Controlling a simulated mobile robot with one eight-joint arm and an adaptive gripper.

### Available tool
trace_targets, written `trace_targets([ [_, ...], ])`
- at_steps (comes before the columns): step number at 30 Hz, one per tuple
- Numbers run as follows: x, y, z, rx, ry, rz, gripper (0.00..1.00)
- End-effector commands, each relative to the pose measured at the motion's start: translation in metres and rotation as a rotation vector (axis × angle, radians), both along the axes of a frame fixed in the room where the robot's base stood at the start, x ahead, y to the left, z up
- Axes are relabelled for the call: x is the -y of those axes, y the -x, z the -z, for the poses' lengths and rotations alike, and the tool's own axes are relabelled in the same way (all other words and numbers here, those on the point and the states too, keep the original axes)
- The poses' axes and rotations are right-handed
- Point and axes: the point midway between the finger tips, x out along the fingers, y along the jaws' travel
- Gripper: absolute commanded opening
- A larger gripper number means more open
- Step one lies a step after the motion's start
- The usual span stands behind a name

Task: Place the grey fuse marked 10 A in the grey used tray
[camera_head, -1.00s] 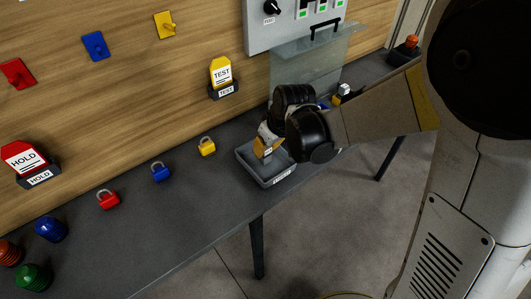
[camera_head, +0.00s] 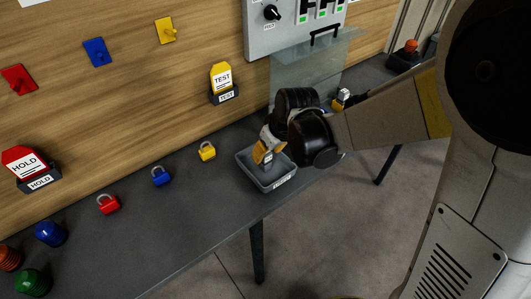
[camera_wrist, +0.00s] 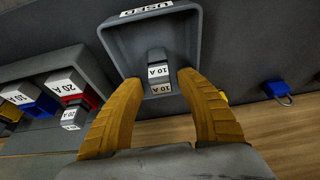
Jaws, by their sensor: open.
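The grey used tray (camera_head: 248,172) stands on the dark bench. It also shows in the wrist view (camera_wrist: 122,42), with its USED label at the top. The grey fuse (camera_wrist: 158,60) marked 10 A is inside the tray, apart from the walls. In the head view its white label (camera_head: 268,158) shows, partly hidden by my fingers. My gripper (camera_wrist: 158,80) is open, its yellow fingertips on either side of the fuse with a visible gap on each side. In the head view my gripper (camera_head: 268,150) points down into the tray.
In the wrist view a rack at left holds a blue fuse (camera_wrist: 30,98), a red 20 A fuse (camera_wrist: 88,95) and another grey 10 A fuse (camera_wrist: 72,116). Yellow (camera_head: 207,150), blue (camera_head: 161,175) and red (camera_head: 108,203) padlocks lie left of the tray. A clear panel (camera_head: 310,70) stands behind my gripper.

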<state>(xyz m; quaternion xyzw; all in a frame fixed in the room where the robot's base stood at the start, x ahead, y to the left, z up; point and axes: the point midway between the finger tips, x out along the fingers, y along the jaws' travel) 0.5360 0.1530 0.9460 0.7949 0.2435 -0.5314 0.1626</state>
Motion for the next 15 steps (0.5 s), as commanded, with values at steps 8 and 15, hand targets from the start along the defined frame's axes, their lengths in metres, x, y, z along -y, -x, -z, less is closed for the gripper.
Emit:
trace_targets([
  [8, 0.014, 0.021, -0.064, 0.0, 0.0, 0.001, 0.43],
  [15, 0.021, 0.031, -0.092, 0.0, 0.0, 0.001, 0.43],
])
